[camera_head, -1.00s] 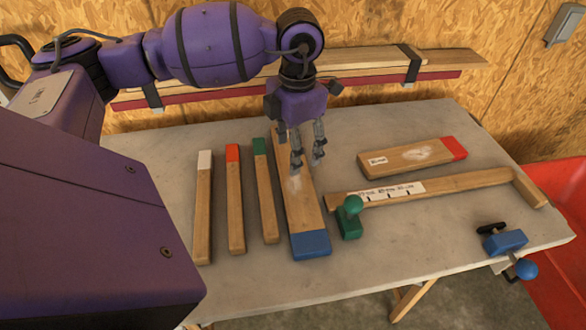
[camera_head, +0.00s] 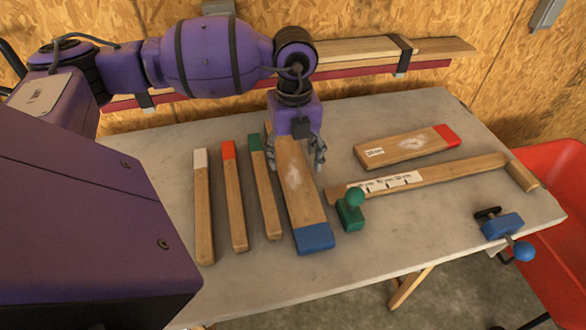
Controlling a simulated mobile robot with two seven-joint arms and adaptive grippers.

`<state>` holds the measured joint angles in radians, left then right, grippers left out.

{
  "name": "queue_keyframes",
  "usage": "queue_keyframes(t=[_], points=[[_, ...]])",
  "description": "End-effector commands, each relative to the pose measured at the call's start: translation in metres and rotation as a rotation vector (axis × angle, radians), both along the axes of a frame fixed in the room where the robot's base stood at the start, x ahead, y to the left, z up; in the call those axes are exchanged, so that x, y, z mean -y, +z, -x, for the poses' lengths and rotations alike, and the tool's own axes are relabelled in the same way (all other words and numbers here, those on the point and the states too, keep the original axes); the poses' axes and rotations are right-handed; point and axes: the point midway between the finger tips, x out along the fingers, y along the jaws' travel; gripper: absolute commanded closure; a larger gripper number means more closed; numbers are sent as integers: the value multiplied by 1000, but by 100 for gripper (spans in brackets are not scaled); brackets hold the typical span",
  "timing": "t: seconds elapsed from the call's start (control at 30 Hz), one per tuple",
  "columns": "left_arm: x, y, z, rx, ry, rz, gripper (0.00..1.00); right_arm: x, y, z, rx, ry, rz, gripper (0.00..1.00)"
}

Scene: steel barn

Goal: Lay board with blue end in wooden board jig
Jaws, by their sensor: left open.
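The board with the blue end (camera_head: 301,195) lies flat on the table, its blue end (camera_head: 315,238) toward me. My left gripper (camera_head: 296,165) is over the board's far half. Its fingers are open, one at each long side of the board; whether they touch it I cannot tell. The gripper partly hides the board's far end. The wooden board jig (camera_head: 440,177) lies to the right, a long strip with white labels, an end block (camera_head: 522,175) at its right and a green knobbed piece (camera_head: 351,212) at its left. My right gripper is not in view.
Narrow boards with white (camera_head: 203,210), red (camera_head: 235,200) and green (camera_head: 264,190) ends lie left of the blue-ended board. A wide red-ended board (camera_head: 405,146) lies behind the jig. A blue clamp (camera_head: 501,226) is at the table's right front edge. A red bin (camera_head: 565,220) stands at right.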

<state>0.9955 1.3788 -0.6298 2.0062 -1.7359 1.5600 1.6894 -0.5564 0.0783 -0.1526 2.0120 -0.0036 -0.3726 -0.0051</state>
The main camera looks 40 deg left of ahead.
Motion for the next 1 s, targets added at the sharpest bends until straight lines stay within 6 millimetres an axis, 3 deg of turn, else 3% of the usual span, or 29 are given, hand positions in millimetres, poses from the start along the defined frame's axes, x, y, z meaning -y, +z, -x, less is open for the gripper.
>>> queue_keyframes(t=[0.3,0.53,0.9,1.0], points=[[-6,-42,-5,-2,-1,1,37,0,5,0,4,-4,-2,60],[-6,-44,-6,-1,-1,-1,38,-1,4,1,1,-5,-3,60],[-6,-43,-6,1,-1,-1,85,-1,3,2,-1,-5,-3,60],[-6,-43,-6,0,-1,0,85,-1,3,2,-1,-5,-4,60]])
